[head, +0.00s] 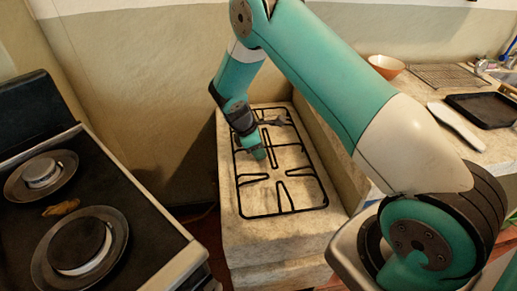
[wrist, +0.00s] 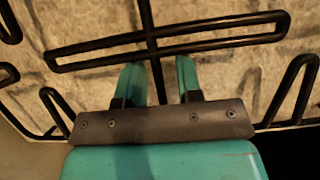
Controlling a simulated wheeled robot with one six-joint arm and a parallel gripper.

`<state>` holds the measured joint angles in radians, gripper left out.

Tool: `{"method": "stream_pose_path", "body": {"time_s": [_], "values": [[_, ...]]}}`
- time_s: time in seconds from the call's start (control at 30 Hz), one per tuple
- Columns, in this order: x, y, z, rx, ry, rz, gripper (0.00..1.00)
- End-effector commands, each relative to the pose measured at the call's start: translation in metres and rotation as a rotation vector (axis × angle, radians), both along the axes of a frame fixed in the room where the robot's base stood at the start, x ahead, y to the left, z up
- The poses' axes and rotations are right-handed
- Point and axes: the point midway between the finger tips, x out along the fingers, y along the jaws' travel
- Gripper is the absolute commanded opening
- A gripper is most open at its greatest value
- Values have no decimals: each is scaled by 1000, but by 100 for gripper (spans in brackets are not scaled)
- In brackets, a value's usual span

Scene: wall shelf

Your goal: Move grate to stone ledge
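The black wire grate (head: 282,211) lies on the pale stone ledge (head: 240,252) in the head view and looks flat on its top. My gripper (head: 259,154) is low over the grate's middle, pointing down. In the wrist view the gripper's two teal fingers (wrist: 158,78) stand apart, one on each side of a thin grate bar (wrist: 152,40). Gaps show between the fingers and this bar. Whether the fingertips touch the stone cannot be told.
A dark stove (head: 120,200) with round burners stands at the left, with a gap before the ledge. At the right, a higher counter (head: 415,125) holds an orange bowl (head: 386,66), a wire rack (head: 445,76) and a black tray (head: 484,108). A wall rises behind the ledge.

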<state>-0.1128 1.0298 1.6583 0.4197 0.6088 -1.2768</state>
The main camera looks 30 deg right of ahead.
Motion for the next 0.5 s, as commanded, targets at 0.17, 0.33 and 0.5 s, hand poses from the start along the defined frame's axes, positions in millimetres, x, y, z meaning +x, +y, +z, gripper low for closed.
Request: {"method": "stream_pose_path", "body": {"time_s": [0.17,0.33,0.5], "values": [[0,0,1,0,0,0,33],[3,4,13,-1,-4,2,33],[8,17,46,1,-5,3,33]]}}
